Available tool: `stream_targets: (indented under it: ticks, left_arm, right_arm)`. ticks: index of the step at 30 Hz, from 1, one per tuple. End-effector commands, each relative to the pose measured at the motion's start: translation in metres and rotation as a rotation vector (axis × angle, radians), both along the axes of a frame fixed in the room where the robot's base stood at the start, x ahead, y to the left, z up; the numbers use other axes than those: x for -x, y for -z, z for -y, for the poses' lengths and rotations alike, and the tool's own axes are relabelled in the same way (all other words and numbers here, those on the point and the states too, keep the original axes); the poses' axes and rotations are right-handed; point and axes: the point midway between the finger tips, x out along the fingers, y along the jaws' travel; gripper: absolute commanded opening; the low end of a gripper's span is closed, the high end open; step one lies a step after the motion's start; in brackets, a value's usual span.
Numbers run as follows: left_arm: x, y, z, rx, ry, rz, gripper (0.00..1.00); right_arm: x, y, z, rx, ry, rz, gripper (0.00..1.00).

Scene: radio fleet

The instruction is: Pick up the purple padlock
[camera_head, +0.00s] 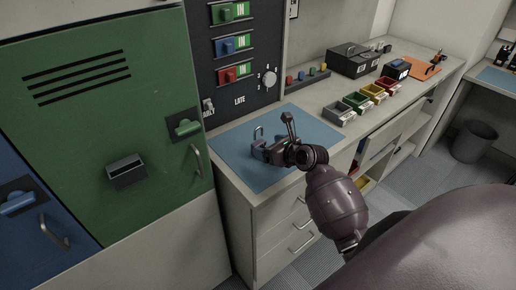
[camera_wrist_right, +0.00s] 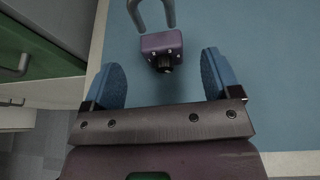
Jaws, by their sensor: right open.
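The purple padlock (camera_wrist_right: 162,42) lies on the blue mat (camera_wrist_right: 285,95), with its open-looking grey shackle pointing away from my gripper in the right wrist view. A dark keyway part faces my gripper. Nothing is held. In the head view my right gripper (camera_head: 271,151) is over the blue mat (camera_head: 235,150). My left gripper is not in view.
A green locker (camera_head: 100,140) stands left of the counter. A dark panel (camera_head: 235,55) with coloured blocks rises behind the mat. Small coloured bins (camera_head: 355,102) and a black box (camera_head: 354,60) stand farther right on the counter. The mat around the padlock is clear.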

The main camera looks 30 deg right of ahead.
Motion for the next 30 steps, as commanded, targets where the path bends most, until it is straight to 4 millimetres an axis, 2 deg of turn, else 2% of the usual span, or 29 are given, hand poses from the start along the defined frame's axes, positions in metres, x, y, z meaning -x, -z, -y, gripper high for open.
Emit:
stream_targets:
  ticks: [8,18,28,30]
  left_arm:
    - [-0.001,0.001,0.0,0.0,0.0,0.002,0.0]
    - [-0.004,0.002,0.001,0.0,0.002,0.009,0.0]
    - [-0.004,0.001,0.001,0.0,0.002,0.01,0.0]
    - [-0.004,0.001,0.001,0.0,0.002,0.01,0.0]
  right_arm:
    - [-0.015,0.009,-0.002,0.002,-0.001,-0.001,0.83]
    - [-0.048,0.031,-0.005,0.002,-0.001,-0.001,0.83]
    - [-0.052,0.032,-0.006,0.002,0.0,0.0,0.83]
    - [-0.052,0.032,-0.006,0.002,0.0,0.0,0.72]
